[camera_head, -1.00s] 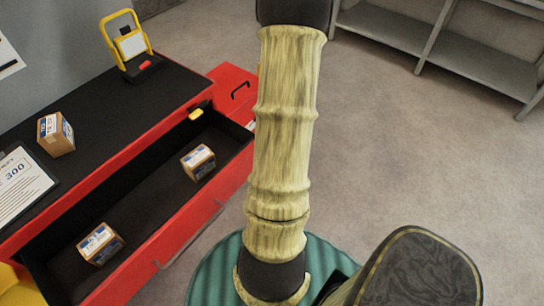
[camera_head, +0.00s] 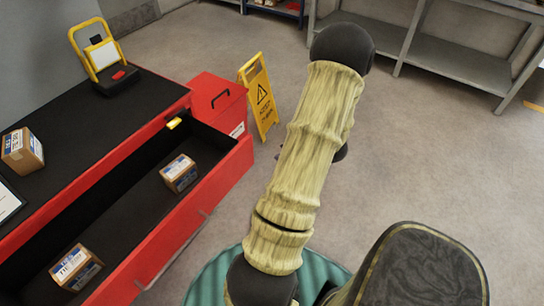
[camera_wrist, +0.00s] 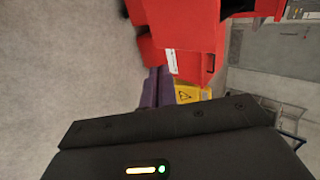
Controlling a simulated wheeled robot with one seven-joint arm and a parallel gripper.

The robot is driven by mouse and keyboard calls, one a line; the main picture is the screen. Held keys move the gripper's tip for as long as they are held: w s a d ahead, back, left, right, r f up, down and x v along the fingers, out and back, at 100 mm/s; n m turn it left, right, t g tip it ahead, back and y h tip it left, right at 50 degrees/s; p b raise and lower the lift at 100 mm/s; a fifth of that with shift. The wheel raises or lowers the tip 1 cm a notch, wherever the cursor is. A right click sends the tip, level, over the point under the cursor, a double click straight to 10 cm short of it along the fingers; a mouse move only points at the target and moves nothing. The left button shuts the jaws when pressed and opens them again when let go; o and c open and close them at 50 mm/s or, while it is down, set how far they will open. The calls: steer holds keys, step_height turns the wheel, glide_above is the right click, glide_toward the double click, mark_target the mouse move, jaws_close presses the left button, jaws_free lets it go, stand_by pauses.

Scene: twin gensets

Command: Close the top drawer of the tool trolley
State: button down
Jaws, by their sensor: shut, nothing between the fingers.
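The red tool trolley (camera_head: 100,112) with a black top stands at the left in the head view. Its top drawer (camera_head: 190,218) is pulled out and open, with a black inside and a red front. Two small cardboard boxes (camera_head: 179,172) (camera_head: 76,268) lie in it. My gripper (camera_wrist: 157,74) shows in the wrist view as two dark purple fingers side by side, shut and empty. In the head view my arm hides nearly all of it, to the right of the drawer. Red surfaces show beyond the fingers in the wrist view; I cannot tell whether they touch.
A red toolbox (camera_head: 216,100) with a black handle stands past the trolley's far end. A yellow floor sign (camera_head: 259,97) stands beside it. A yellow-framed work lamp (camera_head: 100,65) and a cardboard box (camera_head: 22,151) sit on the trolley top. Grey shelving (camera_head: 440,50) lies behind; the right floor is clear.

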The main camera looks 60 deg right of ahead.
mark_target(249, 156)
steer(key=b+x, duration=0.1)
steer(key=x, duration=0.2)
steer(key=w+r+b+x, duration=0.1)
steer(key=x, duration=0.7)
steer(key=shift+w+r+b, duration=0.15)
steer(key=shift+w+b, duration=0.25)
steer(key=shift+w, duration=0.4)
steer(key=shift+w+r, duration=0.1)
steer(key=shift+w, duration=0.05)
